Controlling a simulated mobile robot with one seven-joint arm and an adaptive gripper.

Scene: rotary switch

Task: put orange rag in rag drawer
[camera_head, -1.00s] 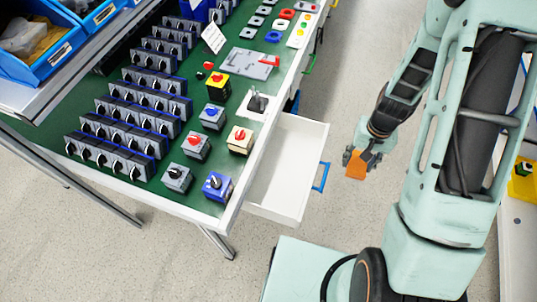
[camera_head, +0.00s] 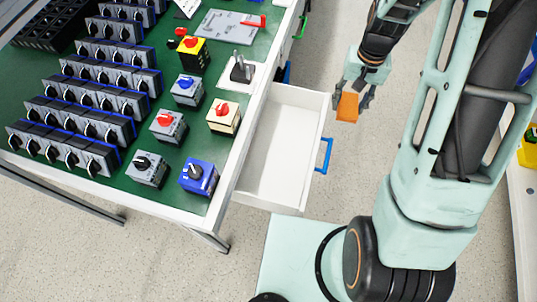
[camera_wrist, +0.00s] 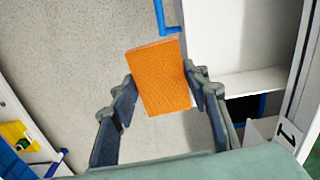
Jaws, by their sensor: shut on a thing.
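The orange rag (camera_head: 348,107) is a flat, folded piece held by my gripper (camera_head: 353,98), to the right of the open drawer in the head view. In the wrist view the rag (camera_wrist: 160,78) sits between the two fingers of my gripper (camera_wrist: 160,92), which are shut on it. The white drawer (camera_head: 310,160) is pulled out from the table's right side and looks empty in the part that shows. Its blue handle (camera_head: 326,155) is on its front. The rag is outside the drawer, near its far front corner. Part of the drawer also shows in the wrist view (camera_wrist: 250,82).
The green-topped table (camera_head: 120,190) carries several rotary switches, with a blue-and-black one (camera_head: 198,178) near its front corner. Grey floor lies right of the drawer. My base is below the drawer in the head view. A yellow bin (camera_head: 528,155) stands at the right edge.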

